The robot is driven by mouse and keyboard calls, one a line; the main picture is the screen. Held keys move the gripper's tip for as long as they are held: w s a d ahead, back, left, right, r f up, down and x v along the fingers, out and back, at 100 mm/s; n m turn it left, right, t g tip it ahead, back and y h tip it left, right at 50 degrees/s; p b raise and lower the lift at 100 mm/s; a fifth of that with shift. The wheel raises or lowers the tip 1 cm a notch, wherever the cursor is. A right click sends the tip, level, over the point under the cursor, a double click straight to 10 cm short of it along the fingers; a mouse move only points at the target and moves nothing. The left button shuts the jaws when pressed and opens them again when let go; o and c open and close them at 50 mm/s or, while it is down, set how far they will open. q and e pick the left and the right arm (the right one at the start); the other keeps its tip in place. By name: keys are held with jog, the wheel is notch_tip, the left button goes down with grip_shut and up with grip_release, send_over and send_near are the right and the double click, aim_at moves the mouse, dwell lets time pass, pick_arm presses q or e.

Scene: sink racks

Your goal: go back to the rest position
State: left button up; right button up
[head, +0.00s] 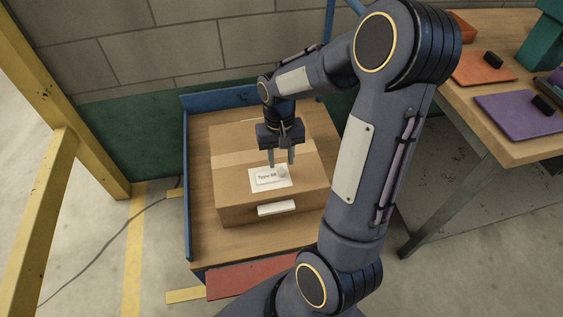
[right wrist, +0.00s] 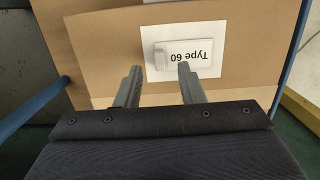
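My right gripper (head: 282,158) hangs fingers-down over a closed cardboard box (head: 235,143). Its two fingers are apart with nothing between them; they also show apart in the right wrist view (right wrist: 160,70). A white label (head: 262,185) with printed "Type" text lies on the box top, and in the right wrist view the label (right wrist: 205,67) reads "Type 60" upside down. My left gripper is not in view.
The box stands on a wooden cart deck (head: 200,225) with a blue side panel (head: 186,180). A wooden table (head: 480,125) with orange and purple pads is at right. A yellow frame (head: 50,190) stands left. A block wall (head: 160,50) closes the back.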

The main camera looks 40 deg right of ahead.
jog(key=r, duration=0.2)
jog(key=r+p, duration=0.1)
jog(key=r, duration=0.1)
jog(key=shift+w+d, duration=0.1)
jog(key=shift+w, duration=0.1)
jog(key=shift+r, duration=0.1)
jog(key=s+a+r+n+t+y, duration=0.35)
jog(key=s+a+r+t, duration=0.4)
jog(key=s+a, duration=0.6)
notch_tip(320, 180, up, 22)
jog(key=p, duration=2)
jog(key=shift+w+f+n+g+p, duration=0.15)
jog(key=shift+w+n+g+p, duration=0.15)
jog(key=shift+w+n+g, duration=0.1)
jog(key=shift+a, duration=0.1)
